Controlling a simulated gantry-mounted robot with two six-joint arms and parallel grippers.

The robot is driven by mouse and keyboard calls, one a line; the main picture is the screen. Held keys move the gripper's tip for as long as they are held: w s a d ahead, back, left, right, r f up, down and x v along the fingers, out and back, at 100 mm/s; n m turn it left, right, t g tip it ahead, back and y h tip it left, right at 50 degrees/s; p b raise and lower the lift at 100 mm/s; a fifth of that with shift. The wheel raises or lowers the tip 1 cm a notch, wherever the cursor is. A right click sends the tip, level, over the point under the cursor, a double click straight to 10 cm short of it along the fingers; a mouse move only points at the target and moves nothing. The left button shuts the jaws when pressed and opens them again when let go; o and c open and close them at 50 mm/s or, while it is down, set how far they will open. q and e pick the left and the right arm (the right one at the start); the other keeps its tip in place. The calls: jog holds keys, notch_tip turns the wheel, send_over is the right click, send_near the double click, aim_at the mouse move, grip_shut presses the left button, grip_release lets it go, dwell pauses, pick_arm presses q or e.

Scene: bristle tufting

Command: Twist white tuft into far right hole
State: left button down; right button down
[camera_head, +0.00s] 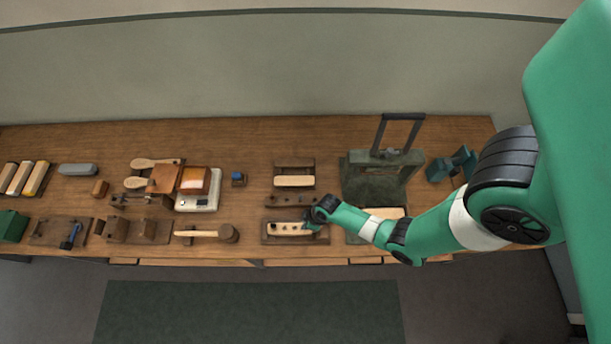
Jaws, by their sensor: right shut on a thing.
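A pale wooden block (288,229) lies in a dark tray-like holder (266,238) near the front edge of the bench. Small dark spots, perhaps holes, show along it. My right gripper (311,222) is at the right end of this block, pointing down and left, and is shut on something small. The thing in its jaws is too small and too covered to make out; I cannot pick out the white tuft or the far right hole. My left gripper is not in view.
A dark rack (284,200) stands just behind the block, with another pale block (293,181) behind it. A grey-green press with an upright handle (401,117) stands to the right. A mallet (228,233) lies to the left. Bare bench shows along the back.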

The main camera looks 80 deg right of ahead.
jog(key=shift+f+b, duration=0.6)
jog(key=shift+f, duration=0.05)
dwell(0.4)
dwell(0.7)
jog(key=shift+d+n+y, duration=0.1)
jog(key=shift+n+y, duration=0.3)
jog(key=shift+n, duration=0.8)
jog(key=shift+r+n, duration=0.15)
jog(key=shift+n, duration=0.45)
jog(key=shift+n+y+p, duration=0.4)
jog(key=shift+n+p, duration=0.15)
jog(key=shift+n, duration=0.25)
jog(key=shift+f+b, duration=0.3)
jog(key=shift+f, duration=0.1)
